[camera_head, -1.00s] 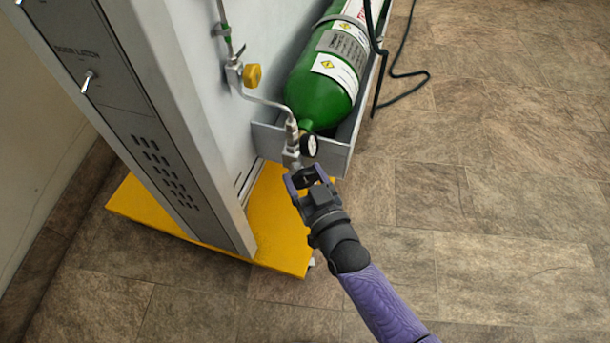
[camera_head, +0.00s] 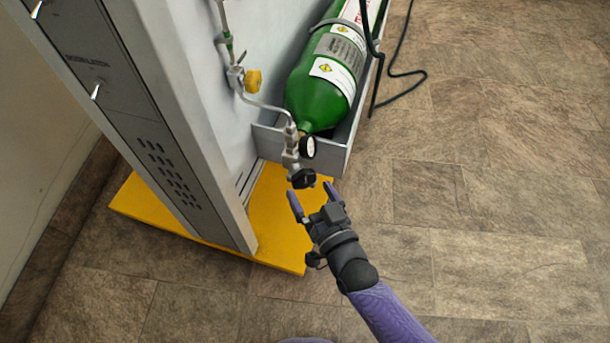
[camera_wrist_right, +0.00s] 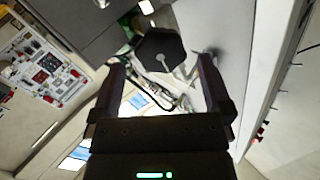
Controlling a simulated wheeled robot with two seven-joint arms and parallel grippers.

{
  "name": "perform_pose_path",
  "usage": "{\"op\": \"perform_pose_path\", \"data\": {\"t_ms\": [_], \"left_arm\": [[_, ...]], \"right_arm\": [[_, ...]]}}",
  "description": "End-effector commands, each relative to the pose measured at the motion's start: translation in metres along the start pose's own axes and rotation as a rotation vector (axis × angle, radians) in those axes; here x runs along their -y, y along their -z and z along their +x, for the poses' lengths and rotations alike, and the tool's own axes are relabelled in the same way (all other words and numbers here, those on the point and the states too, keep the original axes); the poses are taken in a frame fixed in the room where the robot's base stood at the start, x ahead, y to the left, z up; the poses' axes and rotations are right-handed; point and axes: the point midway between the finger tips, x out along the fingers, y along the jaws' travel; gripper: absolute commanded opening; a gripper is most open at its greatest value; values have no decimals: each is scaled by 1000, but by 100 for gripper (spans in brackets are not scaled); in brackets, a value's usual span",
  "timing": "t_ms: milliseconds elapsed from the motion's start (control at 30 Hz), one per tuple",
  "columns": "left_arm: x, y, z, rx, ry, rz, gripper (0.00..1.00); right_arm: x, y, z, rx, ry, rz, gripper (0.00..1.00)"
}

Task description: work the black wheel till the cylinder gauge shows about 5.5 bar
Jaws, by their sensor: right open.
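The black wheel (camera_head: 303,178) sits at the lower end of the metal valve fitting, below the green cylinder (camera_head: 318,98). A small round gauge (camera_head: 308,147) with a dark rim is just above it; its reading is too small to tell. My right gripper (camera_head: 312,196) is open and empty, just below the wheel and apart from it. In the right wrist view the wheel (camera_wrist_right: 160,55) is a dark faceted knob with a pale centre spot, beyond and between the spread fingers (camera_wrist_right: 165,85). My left gripper is not in view.
A grey tray (camera_head: 335,157) holds the cylinder. A yellow base plate (camera_head: 275,225) lies under the cabinet. A black hose (camera_head: 390,75) hangs at the right. The tiled floor at the right is clear.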

Motion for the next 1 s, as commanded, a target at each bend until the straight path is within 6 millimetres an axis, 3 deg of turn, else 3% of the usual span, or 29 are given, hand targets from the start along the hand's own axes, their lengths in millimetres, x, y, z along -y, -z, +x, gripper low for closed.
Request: {"op": "perform_pose_path", "data": {"t_ms": [33,100,300,1000], "left_arm": [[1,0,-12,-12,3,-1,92],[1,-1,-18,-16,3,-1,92],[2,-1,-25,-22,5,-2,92],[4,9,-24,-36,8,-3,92]], "right_arm": [[2,8,-14,-1,1,-5,100],[2,7,-30,-1,1,-5,100],[1,3,-59,-1,1,-1,100],[0,1,-60,-1,0,0,100]]}}
